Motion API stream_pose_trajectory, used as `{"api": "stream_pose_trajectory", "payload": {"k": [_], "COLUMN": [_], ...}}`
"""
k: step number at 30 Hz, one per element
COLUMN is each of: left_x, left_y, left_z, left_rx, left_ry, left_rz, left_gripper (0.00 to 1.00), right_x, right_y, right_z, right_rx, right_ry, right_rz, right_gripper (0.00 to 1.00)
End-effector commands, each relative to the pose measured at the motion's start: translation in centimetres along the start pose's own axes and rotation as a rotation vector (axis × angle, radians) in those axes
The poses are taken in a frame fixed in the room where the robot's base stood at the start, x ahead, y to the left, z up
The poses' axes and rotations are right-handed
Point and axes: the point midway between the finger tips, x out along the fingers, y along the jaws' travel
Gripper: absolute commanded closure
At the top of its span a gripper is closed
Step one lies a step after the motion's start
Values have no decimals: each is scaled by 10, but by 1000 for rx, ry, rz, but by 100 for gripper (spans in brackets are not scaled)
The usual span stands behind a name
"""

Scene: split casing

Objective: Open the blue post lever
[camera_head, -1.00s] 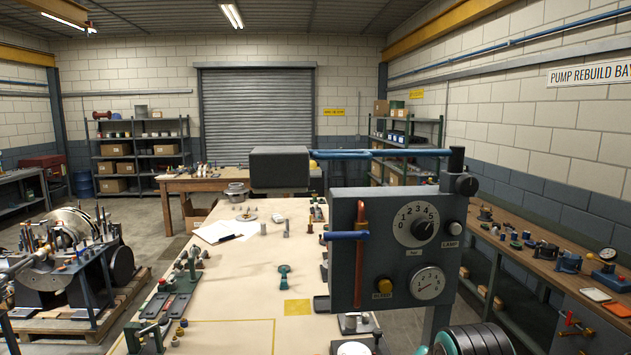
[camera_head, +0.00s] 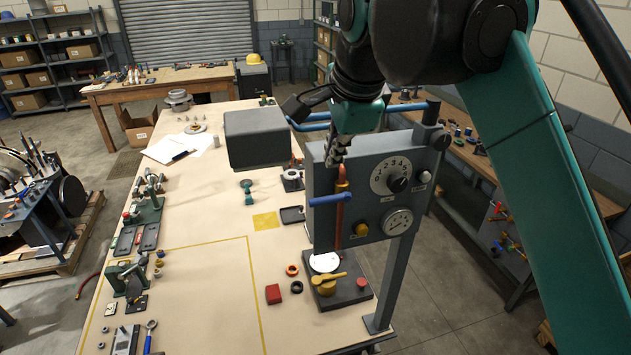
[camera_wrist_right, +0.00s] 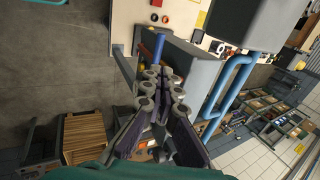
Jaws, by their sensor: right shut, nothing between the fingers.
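A short blue lever (camera_head: 329,199) sticks out to the left from an orange-red upright pipe (camera_head: 340,214) on the grey panel (camera_head: 375,210). It lies level. In the right wrist view the blue lever (camera_wrist_right: 159,46) shows just beyond my fingertips. My right gripper (camera_head: 335,158) is shut and empty, pointing down in front of the top of the pipe, above the lever and seemingly apart from it. It also shows in the right wrist view (camera_wrist_right: 163,77). Part of the pipe's top is hidden behind the fingers. My left gripper is not in view.
A blue tube (camera_head: 400,107) runs behind my right gripper at the panel's top. A grey box (camera_head: 256,138) stands left of it. The panel has a dial (camera_head: 392,176), a gauge (camera_head: 398,222) and a yellow button (camera_head: 361,229). The table's middle (camera_head: 205,215) is mostly clear.

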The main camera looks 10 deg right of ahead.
Motion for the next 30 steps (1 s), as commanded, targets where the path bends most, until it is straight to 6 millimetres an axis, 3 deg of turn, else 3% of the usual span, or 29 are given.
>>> {"api": "stream_pose_trajectory", "payload": {"k": [11,24,30], "left_x": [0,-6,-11], "left_y": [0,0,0], "left_z": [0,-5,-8], "left_rx": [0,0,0], "left_ry": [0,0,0], "left_rz": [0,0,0], "left_gripper": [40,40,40], "right_x": [11,98,128], "right_y": [0,0,0], "right_z": [0,0,0], "right_rx": [-2,-3,-3], "right_ry": [0,0,0], "right_rz": [0,0,0], "right_gripper": [100,100,100]}}
